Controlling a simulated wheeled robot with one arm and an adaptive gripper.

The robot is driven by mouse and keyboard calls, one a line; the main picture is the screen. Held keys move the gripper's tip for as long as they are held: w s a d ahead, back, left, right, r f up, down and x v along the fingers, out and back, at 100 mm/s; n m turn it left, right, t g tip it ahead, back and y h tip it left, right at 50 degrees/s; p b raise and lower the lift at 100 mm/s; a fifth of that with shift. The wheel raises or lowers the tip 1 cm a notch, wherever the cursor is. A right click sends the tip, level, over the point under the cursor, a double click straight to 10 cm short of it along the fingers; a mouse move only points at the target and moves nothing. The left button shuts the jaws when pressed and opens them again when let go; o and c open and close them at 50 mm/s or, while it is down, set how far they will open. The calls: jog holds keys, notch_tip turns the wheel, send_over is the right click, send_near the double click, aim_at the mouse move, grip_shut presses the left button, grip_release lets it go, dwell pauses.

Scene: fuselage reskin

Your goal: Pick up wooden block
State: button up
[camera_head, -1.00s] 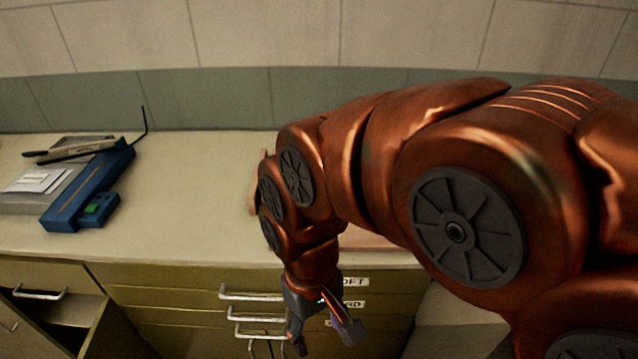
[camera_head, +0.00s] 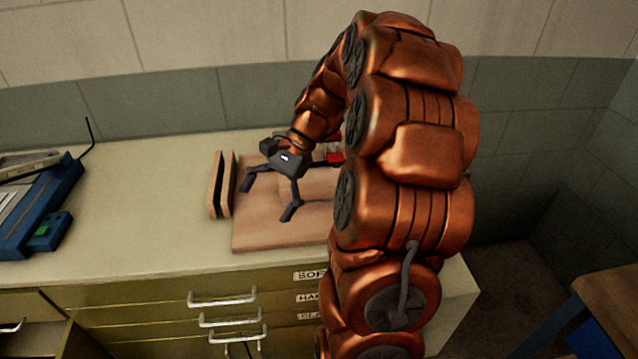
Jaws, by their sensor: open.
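A light wooden block (camera_head: 320,184) sits on a flat wooden board (camera_head: 265,236) on the counter. My arm hides its right part. My gripper (camera_head: 268,202) is open over the board, with its two fingers spread and pointing down. One fingertip is left of the block and the other is near the block's front left side. Nothing shows between the fingers. I cannot tell whether the fingers touch the board or the block.
Two upright wooden pieces with a dark gap (camera_head: 222,184) stand at the board's left edge. A small red thing (camera_head: 335,157) shows behind the block. A blue device (camera_head: 42,208) lies far left on the counter (camera_head: 150,215). The counter between is clear. Drawers are below.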

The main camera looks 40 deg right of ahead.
aim_at(323, 178)
jog(key=d+f+m+t, duration=0.1)
jog(key=d+m+t, duration=0.1)
jog(key=d, duration=0.6)
jog(key=d+f+m+t, duration=0.1)
jog(key=d+m, duration=0.3)
jog(key=d, duration=0.4)
jog(key=s+d+f+m+t+y, duration=0.1)
jog(key=d+m+t, duration=0.2)
jog(key=d, duration=0.6)
jog(key=shift+s+f+m+t+p, duration=0.1)
jog(key=shift+f+m+t+p, duration=0.15)
jog(key=shift+m+t+p, duration=0.25)
jog(key=shift+p+x, duration=1.1)
jog(key=shift+x, duration=2.75)
jog(key=shift+r, duration=0.1)
jog(key=c, duration=1.5)
